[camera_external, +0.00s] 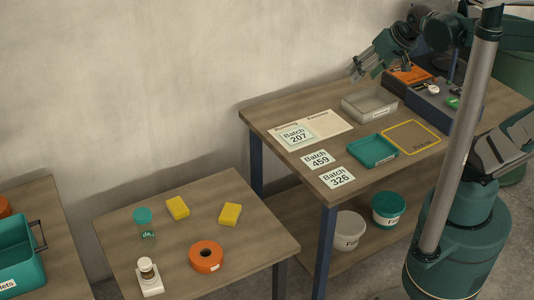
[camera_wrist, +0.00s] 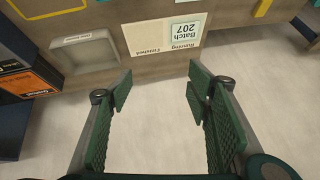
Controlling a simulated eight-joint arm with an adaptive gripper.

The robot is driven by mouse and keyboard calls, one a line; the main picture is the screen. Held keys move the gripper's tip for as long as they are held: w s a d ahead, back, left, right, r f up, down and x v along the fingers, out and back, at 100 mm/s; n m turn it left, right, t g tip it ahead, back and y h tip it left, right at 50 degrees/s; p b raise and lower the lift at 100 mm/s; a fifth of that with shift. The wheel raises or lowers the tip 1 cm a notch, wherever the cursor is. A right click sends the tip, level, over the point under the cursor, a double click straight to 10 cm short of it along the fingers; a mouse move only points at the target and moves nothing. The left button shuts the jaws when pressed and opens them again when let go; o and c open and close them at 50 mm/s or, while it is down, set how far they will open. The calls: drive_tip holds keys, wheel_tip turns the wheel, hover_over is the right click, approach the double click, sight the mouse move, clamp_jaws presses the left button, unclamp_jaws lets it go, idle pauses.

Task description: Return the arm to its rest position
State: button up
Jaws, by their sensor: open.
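My gripper (camera_external: 364,70) is raised at the back of the main table, above and left of the dark machine. Its two green padded fingers are spread apart with nothing between them, as the wrist view shows (camera_wrist: 160,85). It touches nothing on the table. The wrist view looks past the fingers onto the pale wall, with the table upside down at the top.
The table (camera_external: 262,118) holds a Running/Finished sheet (camera_external: 335,120) with the Batch 207 card (camera_external: 296,136), Batch 459 (camera_external: 317,159) and 326 (camera_external: 337,178) cards, a grey tray (camera_external: 370,105), a teal tray (camera_external: 373,151) and a dark machine (camera_external: 430,103). A smaller table (camera_external: 175,255) stands front left.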

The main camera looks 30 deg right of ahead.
drive_tip(key=s+d+f+n+h, duration=0.1)
drive_tip(key=s+d, duration=0.3)
drive_tip(key=d, duration=0.1)
drive_tip(key=shift+s+f+t+h, duration=0.2)
drive_tip(key=shift+s+t+h, duration=0.1)
drive_tip(key=shift+s, duration=0.1)
idle(0.9)
